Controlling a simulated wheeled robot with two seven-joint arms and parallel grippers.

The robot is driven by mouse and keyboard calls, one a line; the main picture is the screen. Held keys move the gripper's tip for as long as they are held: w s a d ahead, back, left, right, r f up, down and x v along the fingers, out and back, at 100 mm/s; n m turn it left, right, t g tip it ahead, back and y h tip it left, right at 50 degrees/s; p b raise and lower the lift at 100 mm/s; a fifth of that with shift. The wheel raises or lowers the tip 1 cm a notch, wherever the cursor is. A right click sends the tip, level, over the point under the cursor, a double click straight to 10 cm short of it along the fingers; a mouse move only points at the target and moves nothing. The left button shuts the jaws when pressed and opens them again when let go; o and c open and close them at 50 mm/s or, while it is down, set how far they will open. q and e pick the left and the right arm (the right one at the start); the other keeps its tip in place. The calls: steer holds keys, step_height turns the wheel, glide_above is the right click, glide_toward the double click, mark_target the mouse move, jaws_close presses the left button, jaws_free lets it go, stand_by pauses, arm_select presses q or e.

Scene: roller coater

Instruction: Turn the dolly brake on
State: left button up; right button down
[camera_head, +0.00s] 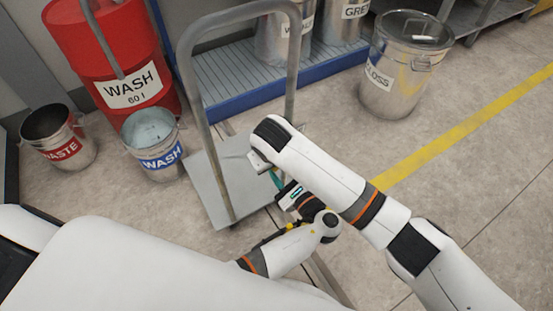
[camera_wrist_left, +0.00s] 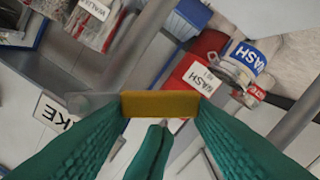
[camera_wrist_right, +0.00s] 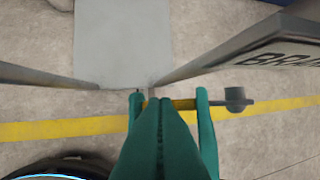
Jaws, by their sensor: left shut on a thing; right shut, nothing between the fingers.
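The dolly (camera_head: 212,185) has a grey platform and a tall grey tube handle (camera_head: 291,80). A yellow grip (camera_wrist_left: 150,103) on a grey lever rod (camera_wrist_left: 88,104) lies between the fingers of my left gripper (camera_wrist_left: 160,105), which is shut on it. The yellow grip also shows in the right wrist view (camera_wrist_right: 184,104), with a dark knob (camera_wrist_right: 235,99) on the rod. My right gripper (camera_wrist_right: 162,103) is shut and empty, close beside the yellow grip; I cannot tell if it touches. A brake sign (camera_wrist_right: 285,55) is on the dolly.
A red wash drum (camera_head: 110,40), a waste bucket (camera_head: 58,150) and a wash bucket (camera_head: 153,165) stand left of the dolly. A blue-edged grated platform (camera_head: 235,75) with cans is behind it. A gloss can (camera_head: 392,80) stands right. Floor beyond the yellow line (camera_head: 470,125) is clear.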

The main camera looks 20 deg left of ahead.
steer(key=shift+w+f, duration=0.1)
steer(key=shift+f, duration=0.1)
arm_select(q)
steer(key=shift+r, duration=0.1)
arm_select(e)
steer(key=shift+w+d+f+t+h, duration=0.2)
steer(key=shift+d+f+t+h, duration=0.25)
steer(key=shift+f+t, duration=0.2)
arm_select(q)
steer(key=o, duration=1.4)
arm_select(e)
steer(key=shift+a+r, duration=0.1)
steer(key=shift+a, duration=0.05)
arm_select(q)
steer(key=shift+d, duration=0.1)
